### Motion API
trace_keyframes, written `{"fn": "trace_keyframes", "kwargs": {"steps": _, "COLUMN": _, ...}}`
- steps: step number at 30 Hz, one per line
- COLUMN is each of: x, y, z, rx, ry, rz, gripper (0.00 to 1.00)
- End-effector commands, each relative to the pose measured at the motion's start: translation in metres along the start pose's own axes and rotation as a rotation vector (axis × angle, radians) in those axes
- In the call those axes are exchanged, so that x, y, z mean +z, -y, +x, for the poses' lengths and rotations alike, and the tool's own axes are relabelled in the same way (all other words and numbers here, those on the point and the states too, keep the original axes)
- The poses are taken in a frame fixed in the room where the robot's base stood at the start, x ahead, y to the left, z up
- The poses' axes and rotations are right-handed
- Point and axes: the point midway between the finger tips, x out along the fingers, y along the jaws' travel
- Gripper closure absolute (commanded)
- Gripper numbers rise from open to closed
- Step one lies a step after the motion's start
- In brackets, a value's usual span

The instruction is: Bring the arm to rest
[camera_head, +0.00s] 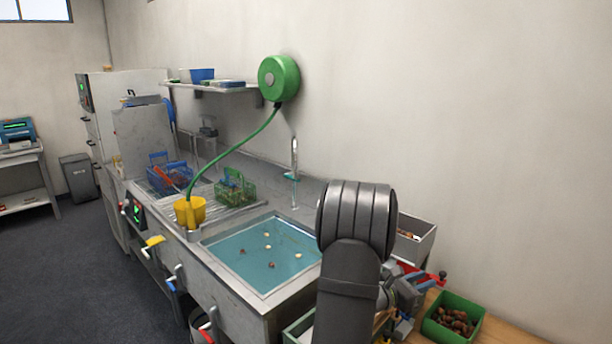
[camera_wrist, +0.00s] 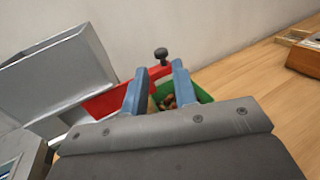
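My gripper (camera_wrist: 160,82) shows in the wrist view with its two blue fingers apart and nothing seen between them. The gripper end is low at the right of the arm, near the green bin of chestnuts (camera_head: 481,304), and is partly hidden there.
A sink (camera_head: 213,241) with water and several floating chestnuts lies left of my arm. A grey metal hopper (camera_head: 422,246) stands close behind the gripper. A green basket (camera_head: 236,187) and a yellow funnel (camera_head: 190,213) are on the counter.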

Motion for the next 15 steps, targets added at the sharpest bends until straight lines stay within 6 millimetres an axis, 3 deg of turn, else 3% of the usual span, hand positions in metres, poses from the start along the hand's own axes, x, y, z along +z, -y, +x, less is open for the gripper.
{"fn": "trace_keyframes", "kwargs": {"steps": 6, "x": -0.001, "y": 0.001, "z": 0.044, "rx": -0.003, "ry": 0.0, "rz": 0.0, "gripper": 0.74}}
{"fn": "trace_keyframes", "kwargs": {"steps": 15, "x": 0.0, "y": 0.001, "z": 0.078, "rx": -0.002, "ry": 0.0, "rz": 0.0, "gripper": 0.74}}
